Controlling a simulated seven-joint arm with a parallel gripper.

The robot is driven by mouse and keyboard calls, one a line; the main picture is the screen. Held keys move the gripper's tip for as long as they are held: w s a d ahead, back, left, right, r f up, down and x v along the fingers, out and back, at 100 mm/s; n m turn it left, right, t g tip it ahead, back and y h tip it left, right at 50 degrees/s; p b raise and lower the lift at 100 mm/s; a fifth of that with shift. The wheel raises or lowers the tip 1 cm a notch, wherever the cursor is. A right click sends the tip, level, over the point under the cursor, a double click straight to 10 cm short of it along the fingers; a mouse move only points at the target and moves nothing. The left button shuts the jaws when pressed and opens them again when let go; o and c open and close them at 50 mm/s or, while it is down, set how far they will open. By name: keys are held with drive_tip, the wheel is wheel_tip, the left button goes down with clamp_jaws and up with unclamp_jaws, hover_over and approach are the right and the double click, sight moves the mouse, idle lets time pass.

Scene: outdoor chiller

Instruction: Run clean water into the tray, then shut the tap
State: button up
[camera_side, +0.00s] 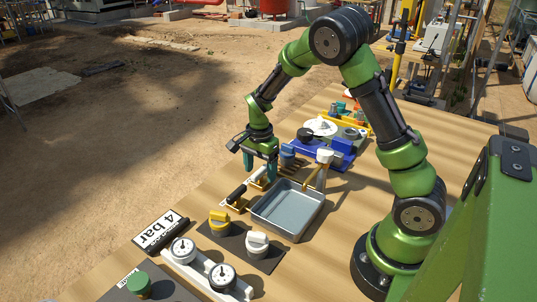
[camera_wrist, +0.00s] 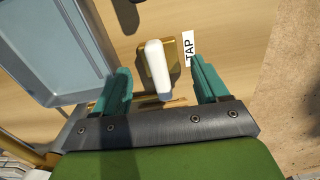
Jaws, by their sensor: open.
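The tap's white lever (camera_wrist: 157,66) stands on a brass plate (camera_wrist: 173,48), beside a label reading TAP (camera_wrist: 188,48) in the wrist view. My gripper (camera_side: 259,168) is open over it; its teal fingers (camera_wrist: 162,82) lie on either side of the lever with gaps showing. Whether either finger touches it cannot be told. The grey metal tray (camera_side: 288,209) sits on the wooden bench, just in front of my gripper; it also shows in the wrist view (camera_wrist: 55,50). A brass spout (camera_side: 316,178) stands at its far right. No water stream is visible, and the tray's water level is unclear.
A black-handled lever (camera_side: 237,193) stands left of the tray. Blue equipment (camera_side: 340,147) stands behind the tray.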

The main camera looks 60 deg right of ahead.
sight(260, 170)
drive_tip(key=shift+r, duration=3.5)
drive_tip(key=shift+r, duration=0.1)
wheel_tip(260, 170, up, 16)
drive_tip(key=s+a+f+n+t+y, duration=0.1)
drive_tip(key=s+a+n+t, duration=0.2)
drive_tip(key=s+a+n, duration=0.2)
drive_tip(key=s+a+f+n+t+y, duration=0.1)
drive_tip(key=s+a+n+t, duration=0.3)
drive_tip(key=s+n, duration=0.5)
drive_tip(key=shift+s+a, duration=1.15)
drive_tip(key=shift+s, duration=0.05)
